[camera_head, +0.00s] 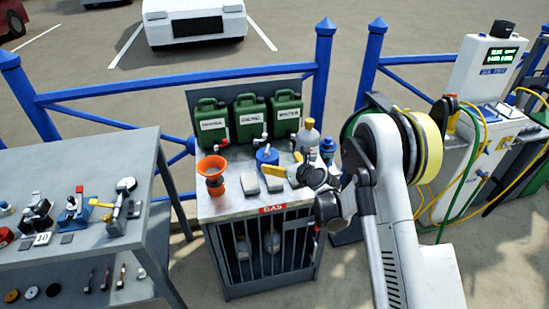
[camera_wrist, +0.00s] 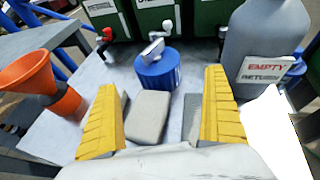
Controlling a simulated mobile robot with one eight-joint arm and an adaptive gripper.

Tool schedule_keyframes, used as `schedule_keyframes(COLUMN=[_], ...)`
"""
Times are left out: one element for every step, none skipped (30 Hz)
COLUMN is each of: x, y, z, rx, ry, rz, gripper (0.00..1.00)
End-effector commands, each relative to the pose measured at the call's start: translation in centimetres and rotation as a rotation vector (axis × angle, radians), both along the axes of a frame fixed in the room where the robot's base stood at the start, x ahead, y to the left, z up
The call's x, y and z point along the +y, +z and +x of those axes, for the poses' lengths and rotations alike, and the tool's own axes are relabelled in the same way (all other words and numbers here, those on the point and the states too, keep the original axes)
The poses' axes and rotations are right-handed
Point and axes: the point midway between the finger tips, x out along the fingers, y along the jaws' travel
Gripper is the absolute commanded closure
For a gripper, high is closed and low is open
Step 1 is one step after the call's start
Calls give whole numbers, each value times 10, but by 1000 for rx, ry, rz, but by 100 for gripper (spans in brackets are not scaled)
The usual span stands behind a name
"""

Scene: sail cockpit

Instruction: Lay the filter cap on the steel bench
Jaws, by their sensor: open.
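A blue round piece with a pale upright grip on top (camera_wrist: 158,70), which looks like the filter cap, stands on the steel top of the gas cabinet (camera_head: 225,207). It also shows in the head view (camera_head: 266,156), in front of the green cans. My gripper (camera_wrist: 166,112) is open, with its yellow fingers spread wide. The blue piece is beyond the fingertips, roughly centred between them and not touched. A grey block (camera_wrist: 148,115) shows between the fingers. In the head view my gripper (camera_head: 292,175) is partly hidden by my arm. A grey steel bench (camera_head: 85,165) is at left.
An orange funnel (camera_head: 211,172) stands left on the cabinet top. A grey bottle (camera_wrist: 268,40) stands at right, near the right finger. Several green cans with taps (camera_head: 248,118) line the back. The left bench holds small tools (camera_head: 124,205) and has bare patches.

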Motion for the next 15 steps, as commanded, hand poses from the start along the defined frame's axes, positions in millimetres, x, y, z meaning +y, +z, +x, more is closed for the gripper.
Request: schedule_keyframes(x=[5, 8, 11, 14, 16, 18, 20, 22, 23, 24, 25, 27, 30, 32, 36], y=[-6, -9, -11, -13, -15, -17, -18, -19, -20, -20, -22, -24, -27, -30, -35], z=[6, 10, 16, 20, 24, 29, 31, 33, 36, 37, 38, 40, 42, 45, 49], rx=[1, 0, 0, 0, 0, 0, 0, 0, -1, 0, -1, -1, -1, -1, 0], ry=[1, 2, 1, 1, 1, 0, 0, 0, 1, 1, 1, 2, 2, 2, 3], rz=[1, 1, 0, 0, 0, -1, -1, -1, -2, -2, -3, -3, -3, -3, -2], gripper=[0, 0, 0, 0, 0, 0, 0, 0, 0, 0, 0, 0, 0, 0, 0])
